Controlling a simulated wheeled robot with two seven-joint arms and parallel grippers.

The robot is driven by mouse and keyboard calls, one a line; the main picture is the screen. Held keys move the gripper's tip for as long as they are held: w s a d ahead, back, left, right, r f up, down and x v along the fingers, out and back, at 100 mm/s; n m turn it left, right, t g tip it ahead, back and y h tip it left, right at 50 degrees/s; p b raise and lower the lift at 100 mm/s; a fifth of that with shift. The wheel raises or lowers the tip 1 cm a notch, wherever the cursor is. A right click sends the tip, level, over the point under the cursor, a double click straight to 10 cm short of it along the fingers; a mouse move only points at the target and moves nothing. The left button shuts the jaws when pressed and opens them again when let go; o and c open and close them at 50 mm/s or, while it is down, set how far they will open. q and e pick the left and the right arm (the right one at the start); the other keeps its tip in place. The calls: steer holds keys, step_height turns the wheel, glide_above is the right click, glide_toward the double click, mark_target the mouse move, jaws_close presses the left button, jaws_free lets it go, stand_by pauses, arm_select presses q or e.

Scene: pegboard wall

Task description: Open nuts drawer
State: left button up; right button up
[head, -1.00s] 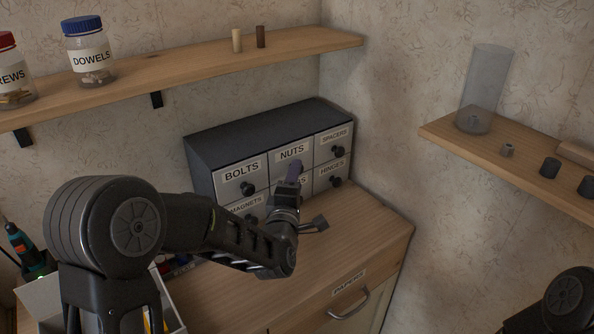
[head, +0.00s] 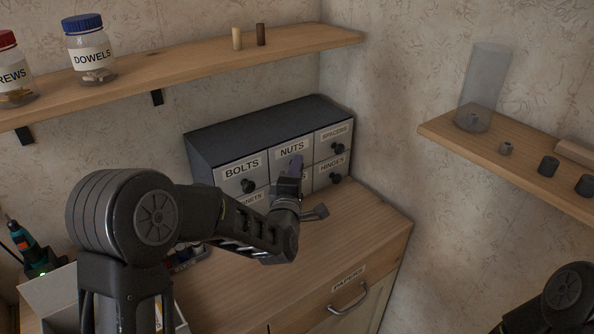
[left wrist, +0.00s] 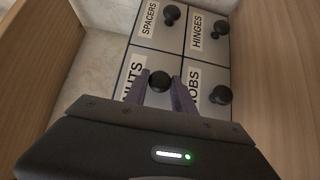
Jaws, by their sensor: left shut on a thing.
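The nuts drawer (head: 292,147) is the top middle drawer of a small dark cabinet (head: 262,127). Its front looks flush with its neighbours. Its round black knob (left wrist: 160,81) shows in the left wrist view between the purple fingers of my left gripper (left wrist: 160,92). The gripper is shut on this knob. In the head view the left gripper (head: 293,168) reaches the drawer front from below and hides the knob and part of the drawer below. My right gripper is out of view; only part of my right arm shows at the lower right.
The bolts (head: 241,170), spacers (head: 334,137) and hinges (head: 331,172) drawers are close around it, as is the knobs drawer (left wrist: 207,90). Shelves run above left and at right, holding jars and small pieces.

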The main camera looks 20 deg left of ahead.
arm_select(q)
jaws_close()
steer(key=shift+f, duration=0.1)
stand_by(0.7)
steer(key=s+d+b, duration=0.6)
steer(key=d, duration=0.1)
steer(key=shift+s+d, duration=0.2)
steer(key=shift+d, duration=0.15)
steer(key=o, duration=0.9)
jaws_free()
